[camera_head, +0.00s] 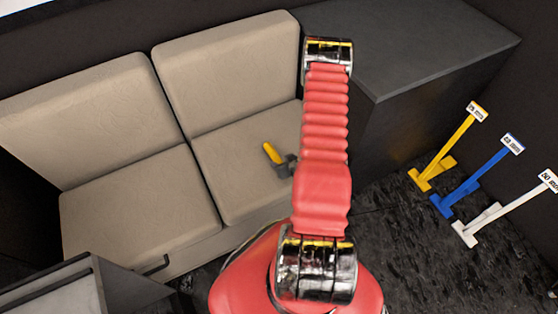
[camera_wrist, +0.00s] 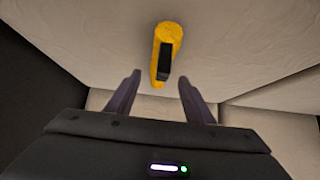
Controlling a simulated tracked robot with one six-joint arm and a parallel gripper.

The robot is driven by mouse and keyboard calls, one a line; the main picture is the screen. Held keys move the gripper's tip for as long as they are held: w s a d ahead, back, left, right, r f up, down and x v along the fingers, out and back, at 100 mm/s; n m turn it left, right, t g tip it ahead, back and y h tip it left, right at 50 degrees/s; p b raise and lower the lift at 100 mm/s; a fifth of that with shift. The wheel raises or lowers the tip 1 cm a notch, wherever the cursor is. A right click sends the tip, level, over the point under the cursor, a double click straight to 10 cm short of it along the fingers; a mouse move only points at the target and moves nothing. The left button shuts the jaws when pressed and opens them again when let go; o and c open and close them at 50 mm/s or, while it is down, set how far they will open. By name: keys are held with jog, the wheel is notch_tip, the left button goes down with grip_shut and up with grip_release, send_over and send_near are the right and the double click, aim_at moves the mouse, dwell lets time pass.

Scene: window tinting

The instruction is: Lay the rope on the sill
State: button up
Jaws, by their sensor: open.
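No rope and no sill can be made out in either view. In the wrist view my gripper (camera_wrist: 160,79) is open, with its two dark fingers apart and nothing held. A yellow tool (camera_wrist: 164,42) with a black part is just beyond the fingertips, its near end showing between them. In the head view the yellow tool (camera_head: 271,153) shows over the right seat of the beige sofa, left of my red arm. A dark grey piece beside it may be part of my gripper; I cannot tell. My arm hides the rest.
The beige sofa (camera_head: 140,195) fills the left and centre. A dark cabinet (camera_head: 420,45) stands right of it. Yellow (camera_head: 445,150), blue (camera_head: 475,177) and white (camera_head: 505,210) labelled stands are on the dark floor at right. A dark case (camera_head: 85,285) is at lower left.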

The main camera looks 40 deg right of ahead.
jog(key=v, duration=0.5)
jog(key=shift+s+a+r, duration=0.1)
jog(key=shift+s+r, duration=0.1)
jog(key=shift+s, duration=0.05)
dwell(0.5)
jog(key=w+a+r+n+g, duration=0.15)
jog(key=w+r, duration=0.35)
jog(key=r, duration=0.7)
jog(key=w+a+r+n, duration=0.15)
jog(key=w+r, duration=0.35)
jog(key=r, duration=0.6)
jog(key=s+a+r, duration=0.2)
jog(key=a+r, duration=0.9)
jog(key=r, duration=0.4)
jog(key=s+a+r+g+y, duration=0.1)
jog(key=s+a+r+y, duration=0.1)
jog(key=s+a+r, duration=1)
jog(key=s+a, duration=0.3)
jog(key=a, duration=0.1)
jog(key=shift+s+a+r, duration=0.15)
jog(key=shift+s+a, duration=0.15)
jog(key=shift+o, duration=0.6)
jog(key=shift+g, duration=0.25)
